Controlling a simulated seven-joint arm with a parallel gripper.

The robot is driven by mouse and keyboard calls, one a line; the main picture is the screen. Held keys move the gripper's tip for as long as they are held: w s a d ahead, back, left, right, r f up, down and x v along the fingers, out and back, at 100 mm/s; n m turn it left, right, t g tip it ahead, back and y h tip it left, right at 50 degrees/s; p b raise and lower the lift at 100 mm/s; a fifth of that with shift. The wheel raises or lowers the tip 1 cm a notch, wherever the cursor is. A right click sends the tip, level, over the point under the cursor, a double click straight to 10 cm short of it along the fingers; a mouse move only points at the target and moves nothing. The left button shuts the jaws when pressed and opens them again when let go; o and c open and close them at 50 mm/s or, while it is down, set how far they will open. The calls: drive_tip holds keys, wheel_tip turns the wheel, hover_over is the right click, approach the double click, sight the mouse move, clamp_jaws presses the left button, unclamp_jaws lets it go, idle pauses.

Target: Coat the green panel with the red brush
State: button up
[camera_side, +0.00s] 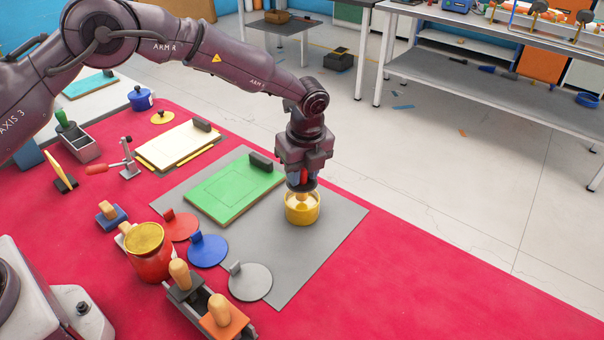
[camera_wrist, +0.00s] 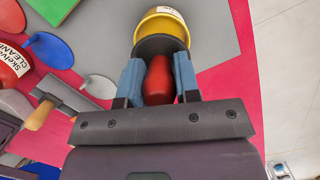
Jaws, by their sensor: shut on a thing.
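The green panel (camera_side: 232,190) lies on the grey mat with a dark block at its far right edge and a marked outline on its face. Only its corner (camera_wrist: 52,8) shows in the wrist view. My gripper (camera_side: 302,184) points down over a yellow pot (camera_side: 302,212) to the right of the panel. In the wrist view my gripper (camera_wrist: 158,80) is shut on the red brush (camera_wrist: 158,82) by its red handle. The yellow pot (camera_wrist: 165,24) is just beyond it. The brush's lower end is at the pot's mouth; its bristles are hidden.
Red (camera_side: 180,226), blue (camera_side: 208,250) and grey (camera_side: 250,281) discs lie left of the pot. A red cleaner jar (camera_side: 150,262) and a holder with wooden-handled tools (camera_side: 207,305) stand nearer. A cream panel (camera_side: 180,143) lies behind. The mat's right side (camera_side: 335,215) is clear.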

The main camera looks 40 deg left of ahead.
drive_tip(key=shift+r, duration=2.9)
